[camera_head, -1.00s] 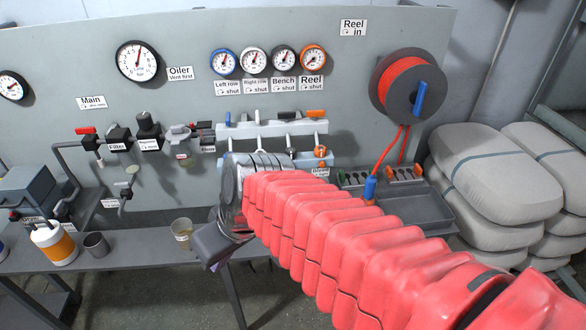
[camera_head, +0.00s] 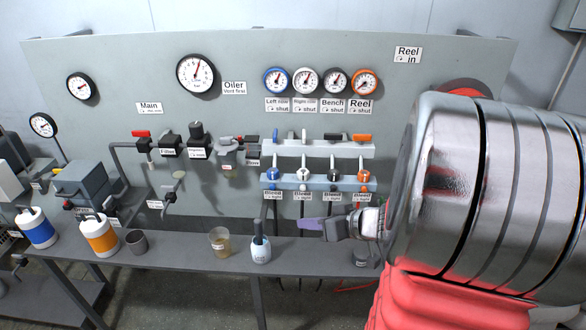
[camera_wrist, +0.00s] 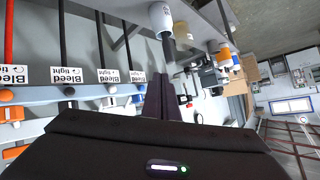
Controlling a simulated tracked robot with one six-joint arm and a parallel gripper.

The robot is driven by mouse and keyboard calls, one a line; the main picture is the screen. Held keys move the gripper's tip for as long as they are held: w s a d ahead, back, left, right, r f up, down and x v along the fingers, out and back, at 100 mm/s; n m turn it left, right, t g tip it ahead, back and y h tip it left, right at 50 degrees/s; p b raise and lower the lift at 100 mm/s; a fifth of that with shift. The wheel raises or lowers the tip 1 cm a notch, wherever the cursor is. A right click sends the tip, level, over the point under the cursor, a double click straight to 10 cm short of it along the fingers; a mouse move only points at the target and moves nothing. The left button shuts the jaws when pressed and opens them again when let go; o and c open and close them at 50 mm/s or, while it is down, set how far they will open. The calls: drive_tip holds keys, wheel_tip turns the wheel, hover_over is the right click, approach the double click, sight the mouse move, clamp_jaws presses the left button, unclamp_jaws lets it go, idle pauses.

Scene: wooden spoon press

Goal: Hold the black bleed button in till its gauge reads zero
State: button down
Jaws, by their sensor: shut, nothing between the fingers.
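The black bleed button (camera_head: 333,175) sits on the lower pale rail of the grey panel, third from the left, between a white and an orange one. Its label below reads Bleed. The black-rimmed gauge (camera_head: 335,81) is above in the same column; its needle points away from straight down, but the value is too small to read. My gripper (camera_head: 308,224) is shut and empty, its purple fingers pointing left, below the bleed row and apart from the button. In the wrist view the closed fingers (camera_wrist: 160,98) point past the rail, with the black button (camera_wrist: 68,105) to their left.
Blue (camera_head: 273,175), white (camera_head: 303,175) and orange (camera_head: 363,177) bleed buttons flank the black one. Shut-off levers (camera_head: 334,137) run along the rail above. A bench (camera_head: 190,262) below carries a white bottle (camera_head: 261,249), a beaker (camera_head: 220,242) and cups. My arm covers the right side.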

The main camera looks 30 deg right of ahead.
drive_tip(key=s+d+f+m+t+h, duration=0.1)
drive_tip(key=d+f+h, duration=0.2)
drive_tip(key=d, duration=0.6)
drive_tip(key=shift+s+d+t, duration=0.25)
drive_tip(key=shift+s+t, duration=0.05)
drive_tip(key=shift+s, duration=0.1)
drive_tip(key=shift+w+d, duration=0.1)
drive_tip(key=shift+w, duration=0.05)
approach(333, 189)
drive_tip(key=w+a+f, duration=0.2)
drive_tip(key=w+f, duration=0.2)
drive_tip(key=shift+w+f, duration=0.1)
idle(1.6)
drive_tip(key=shift+w+d, duration=0.15)
drive_tip(key=shift+w, duration=0.2)
